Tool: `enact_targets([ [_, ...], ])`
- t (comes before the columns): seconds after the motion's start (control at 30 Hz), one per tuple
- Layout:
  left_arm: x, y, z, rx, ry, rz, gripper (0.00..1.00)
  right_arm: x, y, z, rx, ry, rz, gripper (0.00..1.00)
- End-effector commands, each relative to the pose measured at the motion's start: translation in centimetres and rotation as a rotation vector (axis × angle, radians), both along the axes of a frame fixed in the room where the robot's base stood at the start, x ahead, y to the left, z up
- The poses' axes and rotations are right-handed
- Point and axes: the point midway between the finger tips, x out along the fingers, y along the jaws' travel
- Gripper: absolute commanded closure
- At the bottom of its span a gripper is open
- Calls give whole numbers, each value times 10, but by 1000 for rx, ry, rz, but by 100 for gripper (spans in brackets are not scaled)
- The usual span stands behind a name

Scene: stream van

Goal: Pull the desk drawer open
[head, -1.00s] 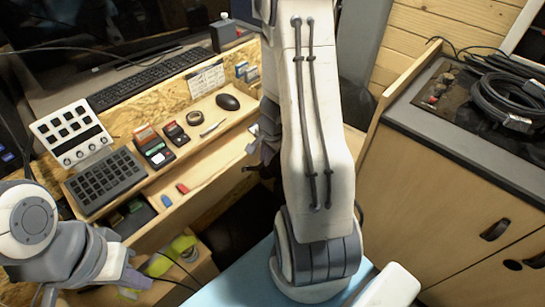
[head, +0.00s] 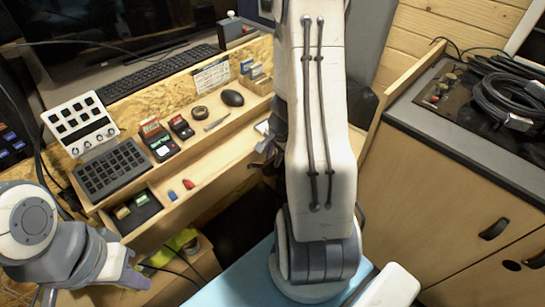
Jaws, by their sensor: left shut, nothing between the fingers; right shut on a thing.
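The desk drawer (head: 213,183) is partly out from under the wooden desk top. My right gripper (head: 263,160) is at the right end of the drawer front, shut on the drawer there. The exact grip point is small and dark, and my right arm covers part of that area. My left gripper (head: 132,279) is low at the left, shut and empty, apart from the drawer.
A wooden cabinet (head: 440,185) with coiled cable (head: 505,95) is at the right.

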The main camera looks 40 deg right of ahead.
Motion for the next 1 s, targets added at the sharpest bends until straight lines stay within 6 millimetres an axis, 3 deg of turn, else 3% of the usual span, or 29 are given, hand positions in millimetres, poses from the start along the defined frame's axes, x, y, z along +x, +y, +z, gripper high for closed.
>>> enact_targets([
  [1.0,0,0,56,0,0,0,100,-12,-1,67,0,1,2,78],
])
